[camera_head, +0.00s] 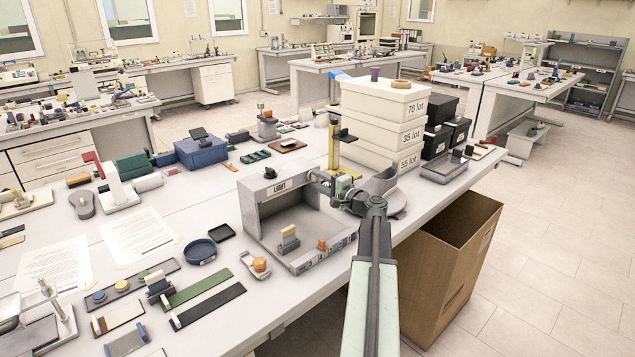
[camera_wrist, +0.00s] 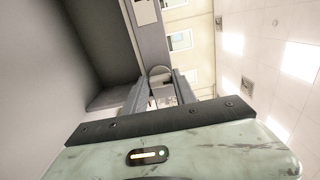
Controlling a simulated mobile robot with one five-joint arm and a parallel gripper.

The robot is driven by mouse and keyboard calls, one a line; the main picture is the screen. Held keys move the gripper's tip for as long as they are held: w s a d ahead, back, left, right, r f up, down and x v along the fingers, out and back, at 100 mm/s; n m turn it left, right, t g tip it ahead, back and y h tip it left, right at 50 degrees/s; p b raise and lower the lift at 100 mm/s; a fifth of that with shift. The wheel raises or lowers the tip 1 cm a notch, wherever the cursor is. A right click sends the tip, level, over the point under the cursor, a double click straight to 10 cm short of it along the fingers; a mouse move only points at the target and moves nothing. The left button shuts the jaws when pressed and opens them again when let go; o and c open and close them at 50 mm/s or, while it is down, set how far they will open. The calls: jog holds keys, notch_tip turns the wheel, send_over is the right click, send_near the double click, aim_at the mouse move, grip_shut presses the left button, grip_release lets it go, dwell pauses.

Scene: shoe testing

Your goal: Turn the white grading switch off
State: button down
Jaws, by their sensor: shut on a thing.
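A grey light box (camera_head: 262,207) labelled LIGHT stands open-fronted near the table's right edge. My gripper (camera_head: 318,178) is at the upper right edge of this box. In the wrist view my gripper (camera_wrist: 160,92) is shut on a small rounded grey piece (camera_wrist: 160,73) beside the box wall (camera_wrist: 112,45). I cannot tell whether this piece is the white grading switch. A white plate (camera_wrist: 145,12) shows on the wall in the wrist view. No white switch can be made out clearly.
White lot boxes (camera_head: 383,128) stand behind, with a yellow-based stand (camera_head: 345,168). An open cardboard box (camera_head: 450,262) is beside the table.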

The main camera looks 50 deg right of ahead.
jog(key=shift+w, duration=0.1)
dwell(0.4)
jog(key=c, duration=1)
grip_release()
jog(key=s, duration=0.7)
jog(key=shift+s+a, duration=0.35)
jog(key=shift+s, duration=0.05)
